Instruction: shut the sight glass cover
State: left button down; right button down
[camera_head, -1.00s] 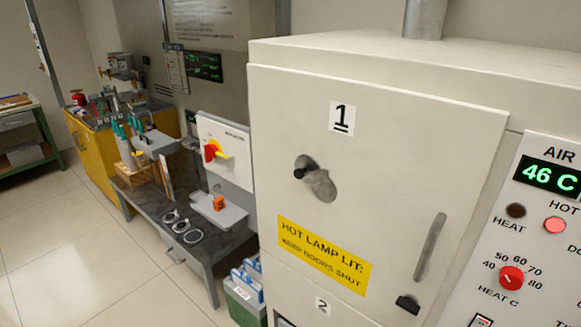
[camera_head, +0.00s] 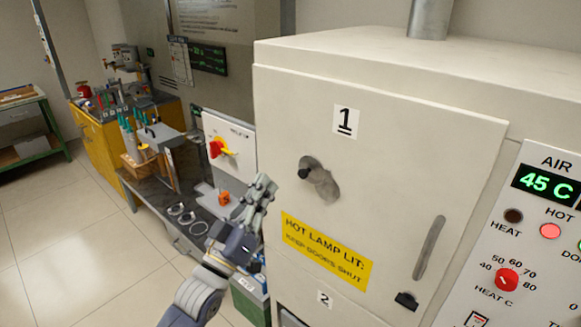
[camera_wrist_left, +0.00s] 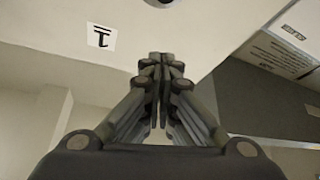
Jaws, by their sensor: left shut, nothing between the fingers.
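The sight glass cover (camera_head: 323,183) is a grey rounded plate on the cream door marked 1. A small black round part (camera_head: 304,174) sits at its upper left end; I cannot tell whether this is a knob or the glass. The cover hangs slanting down to the right. My left gripper (camera_head: 264,184) is shut and empty, left of the cover by the door's left edge, apart from the cover. In the left wrist view, the closed fingers (camera_wrist_left: 160,60) point toward the door, and a dark round part is cut off at the top edge. My right gripper is not in view.
The oven door (camera_head: 400,170) has a vertical handle (camera_head: 429,248), a black latch (camera_head: 407,301) and a yellow hot-lamp sign (camera_head: 325,250). The control panel (camera_head: 530,240) reads 45 C, with a red lamp lit. A bench (camera_head: 160,200) with rings stands at left.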

aim_at(307, 172)
pick_arm(q)
jog(key=p+x, duration=0.4)
jog(key=x, duration=0.6)
jog(key=shift+s+d+f+p, duration=0.1)
jog(key=shift+d+f+p, duration=0.1)
jog(key=shift+f, duration=0.5)
jog(key=shift+d+f+p, duration=0.15)
jog(key=shift+d+f, duration=0.05)
jog(key=shift+f, duration=0.55)
jog(key=shift+d+f+p, duration=0.2)
jog(key=shift+f, duration=0.5)
jog(key=shift+y, duration=0.3)
